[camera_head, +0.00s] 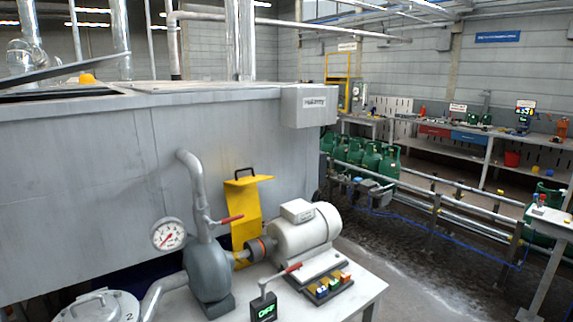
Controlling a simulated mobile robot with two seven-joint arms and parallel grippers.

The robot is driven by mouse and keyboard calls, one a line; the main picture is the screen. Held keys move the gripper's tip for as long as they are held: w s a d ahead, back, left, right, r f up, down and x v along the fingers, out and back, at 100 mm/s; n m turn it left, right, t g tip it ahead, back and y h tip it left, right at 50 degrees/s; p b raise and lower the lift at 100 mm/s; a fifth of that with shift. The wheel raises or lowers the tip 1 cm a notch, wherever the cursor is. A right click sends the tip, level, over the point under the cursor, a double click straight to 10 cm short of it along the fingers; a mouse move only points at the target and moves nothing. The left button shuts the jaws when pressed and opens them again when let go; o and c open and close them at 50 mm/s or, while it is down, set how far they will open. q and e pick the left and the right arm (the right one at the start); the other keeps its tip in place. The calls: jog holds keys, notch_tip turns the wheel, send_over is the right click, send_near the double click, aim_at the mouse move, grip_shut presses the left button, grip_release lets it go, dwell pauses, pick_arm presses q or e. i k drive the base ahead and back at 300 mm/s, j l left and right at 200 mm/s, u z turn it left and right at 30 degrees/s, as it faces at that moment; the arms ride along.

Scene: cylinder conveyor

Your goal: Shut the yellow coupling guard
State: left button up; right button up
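The yellow coupling guard (246,212) stands raised behind the pump and motor, with a dark handle (244,173) on its top edge. Below it the coupling (262,248) is exposed between the grey pump (207,270) and the pale motor (305,232). The guard's lower end is partly hidden behind the pump and coupling. Neither of my grippers shows in the head view.
A pressure gauge (168,235), red-handled levers (231,219) and a block of coloured buttons (330,288) crowd the white table (362,288). A small box reads OFF (264,308). A large grey tank (90,190) stands close behind. Green cylinders (375,160) stand on a conveyor at right.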

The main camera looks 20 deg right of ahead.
aim_at(242, 195)
jog(key=i+j+z, duration=0.15)
jog(key=z, duration=0.25)
jog(key=i+l+z, duration=0.15)
jog(key=i+z, duration=0.15)
jog(key=i+l+z, duration=0.1)
jog(key=i+z, duration=0.25)
jog(key=i, duration=0.05)
